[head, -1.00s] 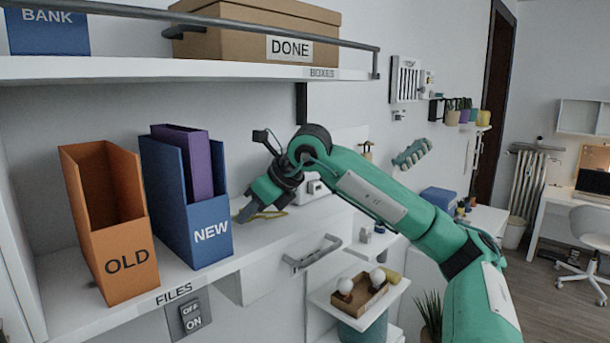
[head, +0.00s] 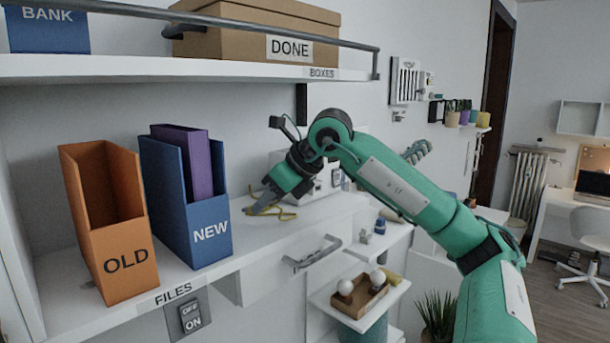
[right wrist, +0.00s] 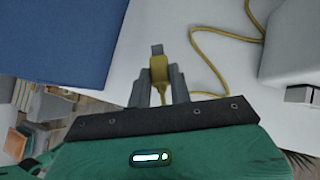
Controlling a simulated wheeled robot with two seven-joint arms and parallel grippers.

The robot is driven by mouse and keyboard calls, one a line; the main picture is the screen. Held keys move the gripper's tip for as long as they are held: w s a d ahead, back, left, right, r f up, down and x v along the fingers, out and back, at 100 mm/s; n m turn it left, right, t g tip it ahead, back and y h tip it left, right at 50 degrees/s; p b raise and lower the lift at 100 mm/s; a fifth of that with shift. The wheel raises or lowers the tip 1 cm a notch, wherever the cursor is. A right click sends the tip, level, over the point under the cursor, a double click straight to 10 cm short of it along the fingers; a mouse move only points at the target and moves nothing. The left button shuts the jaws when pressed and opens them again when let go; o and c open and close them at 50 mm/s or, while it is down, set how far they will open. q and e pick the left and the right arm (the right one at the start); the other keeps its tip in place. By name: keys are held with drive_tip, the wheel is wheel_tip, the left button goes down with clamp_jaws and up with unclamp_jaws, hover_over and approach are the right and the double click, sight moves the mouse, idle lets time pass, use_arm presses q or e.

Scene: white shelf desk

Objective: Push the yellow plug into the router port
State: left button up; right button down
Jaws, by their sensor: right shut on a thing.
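My right gripper (head: 256,205) is above the white shelf, just right of the blue file box. In the right wrist view, my right gripper (right wrist: 159,84) is shut on the yellow plug (right wrist: 159,68), whose grey tip points away from the gripper. The plug's yellow cable (head: 285,214) loops over the shelf; it also shows in the right wrist view (right wrist: 203,60). The white router (head: 327,184) stands behind and right of the gripper, partly hidden by my arm. In the right wrist view, a white body at the right (right wrist: 292,45) appears to be the router. The plug is apart from it. My left gripper is not in view.
An orange OLD box (head: 125,260) and a blue NEW box (head: 208,232) holding a purple file (head: 196,165) stand left on the shelf (head: 262,243). An upper shelf (head: 200,68) hangs above. A drawer handle (head: 312,255) projects below the shelf's front edge.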

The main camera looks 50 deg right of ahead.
idle(0.3)
